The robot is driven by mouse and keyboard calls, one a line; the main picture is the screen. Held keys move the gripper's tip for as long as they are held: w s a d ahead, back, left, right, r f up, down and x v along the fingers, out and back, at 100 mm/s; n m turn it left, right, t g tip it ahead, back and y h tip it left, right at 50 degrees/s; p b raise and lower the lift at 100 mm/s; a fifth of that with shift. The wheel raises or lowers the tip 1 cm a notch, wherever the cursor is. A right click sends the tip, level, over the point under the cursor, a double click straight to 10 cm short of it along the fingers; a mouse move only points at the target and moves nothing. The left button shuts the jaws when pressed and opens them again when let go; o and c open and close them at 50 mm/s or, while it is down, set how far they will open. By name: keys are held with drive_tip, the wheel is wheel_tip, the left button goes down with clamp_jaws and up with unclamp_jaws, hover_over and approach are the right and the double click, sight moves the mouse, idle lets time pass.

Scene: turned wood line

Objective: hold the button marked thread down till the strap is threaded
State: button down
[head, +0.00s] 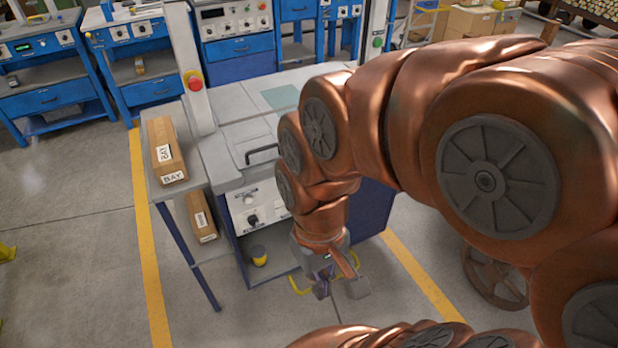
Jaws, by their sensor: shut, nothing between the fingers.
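A strapping machine (245,135) with a grey top and blue body stands in the middle of the head view. Its white front control panel (262,203) carries dark knobs and small labels. The labels are too small to read, so I cannot tell which control is marked thread. My arm hides the right part of the panel. My gripper (339,288) points downward in front of the machine, below and to the right of the visible panel. It is shut and empty, and I see no contact with a button. I cannot make out the strap.
A side shelf at the machine's left holds a long box marked BAY (163,152), with another box (201,217) below. A red stop button (194,82) is on the left post. A yellow bar shows behind my gripper. Yellow floor lines (148,245) flank the machine; the left floor is clear.

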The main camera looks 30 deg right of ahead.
drive_tip(key=w+d+f+m+t+y+b, duration=0.1)
drive_tip(key=w+f+m+t+y+b, duration=0.2)
drive_tip(key=w+f+b, duration=0.6)
drive_tip(key=w+f+m+t+y+b, duration=0.1)
drive_tip(key=w+f+m+y+b, duration=0.25)
drive_tip(key=w+f+b, duration=0.55)
drive_tip(key=w+d+f+m+t+b, duration=0.2)
drive_tip(key=w+d+b, duration=0.2)
drive_tip(key=d, duration=0.4)
drive_tip(key=w+d+f+m+t+b, duration=0.3)
drive_tip(key=d+b, duration=0.3)
drive_tip(key=d, duration=0.2)
drive_tip(key=w+d+f+m+t+b, duration=0.3)
drive_tip(key=w+d+b, duration=0.2)
drive_tip(key=d, duration=0.3)
drive_tip(key=shift+w+f, duration=0.25)
drive_tip(key=shift+w, duration=0.3)
drive_tip(key=shift+w+d+y, duration=0.1)
drive_tip(key=shift+y, duration=0.15)
drive_tip(key=w+p, duration=0.2)
drive_tip(key=w, duration=0.6)
drive_tip(key=shift+w+d, duration=0.3)
drive_tip(key=shift+d, duration=0.05)
drive_tip(key=shift+w, duration=0.1)
